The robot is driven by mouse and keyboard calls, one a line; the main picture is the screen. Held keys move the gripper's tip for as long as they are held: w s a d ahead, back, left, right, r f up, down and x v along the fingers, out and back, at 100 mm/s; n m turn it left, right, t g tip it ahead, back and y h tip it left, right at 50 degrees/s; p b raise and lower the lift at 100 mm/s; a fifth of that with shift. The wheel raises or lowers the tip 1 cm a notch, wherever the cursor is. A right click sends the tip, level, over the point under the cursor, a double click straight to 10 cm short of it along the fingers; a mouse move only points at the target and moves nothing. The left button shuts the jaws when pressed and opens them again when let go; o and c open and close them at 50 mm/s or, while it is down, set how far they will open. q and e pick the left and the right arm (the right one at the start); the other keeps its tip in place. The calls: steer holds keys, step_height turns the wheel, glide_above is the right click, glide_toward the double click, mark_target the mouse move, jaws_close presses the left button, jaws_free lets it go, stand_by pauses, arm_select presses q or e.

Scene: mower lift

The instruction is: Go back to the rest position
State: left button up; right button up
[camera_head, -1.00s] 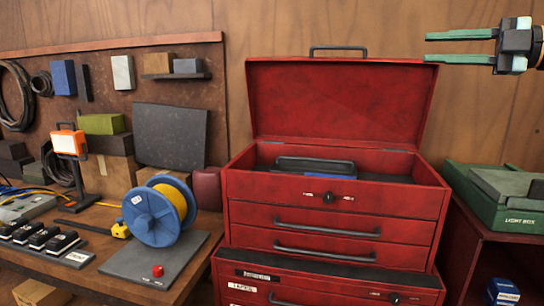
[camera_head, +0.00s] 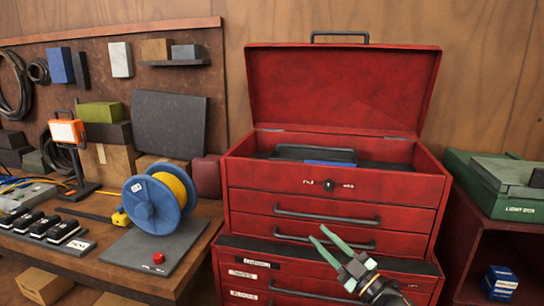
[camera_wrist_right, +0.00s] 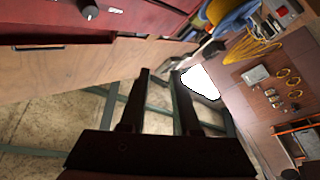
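My right gripper (camera_head: 328,246) shows in the head view in front of the red toolbox's lower drawers, its green fingers apart with nothing between them. In the right wrist view its two dark fingers (camera_wrist_right: 163,75) are also apart and empty, with floor and bench behind them. My left gripper is not in view. The red toolbox (camera_head: 335,205) stands with its lid up, and a black-handled tray shows inside it.
A workbench (camera_head: 195,240) on the left holds a blue cable reel (camera_head: 150,205), an orange work lamp (camera_head: 66,131) and several black batteries. A green light box (camera_head: 500,198) sits on a red cabinet at right. The wall space right of the toolbox lid is clear.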

steer(key=s+d+f+m+h, duration=0.1)
steer(key=s+f+m+h, duration=0.55)
steer(key=f, duration=0.75)
steer(key=s+d+f+m+g+h, duration=0.1)
steer(key=s+f+m+g, duration=0.1)
steer(key=s+f, duration=0.4)
steer(key=s+d+f+m+g+h, duration=0.1)
steer(key=s+f+m+g+h, duration=0.1)
steer(key=s+f, duration=0.5)
steer(key=s+d+f+m+g+h, duration=0.2)
steer(key=s+f, duration=0.4)
steer(key=s, duration=0.9)
steer(key=shift+s+f+g, duration=0.15)
steer(key=shift+f+g, duration=0.15)
steer(key=shift+g, duration=0.3)
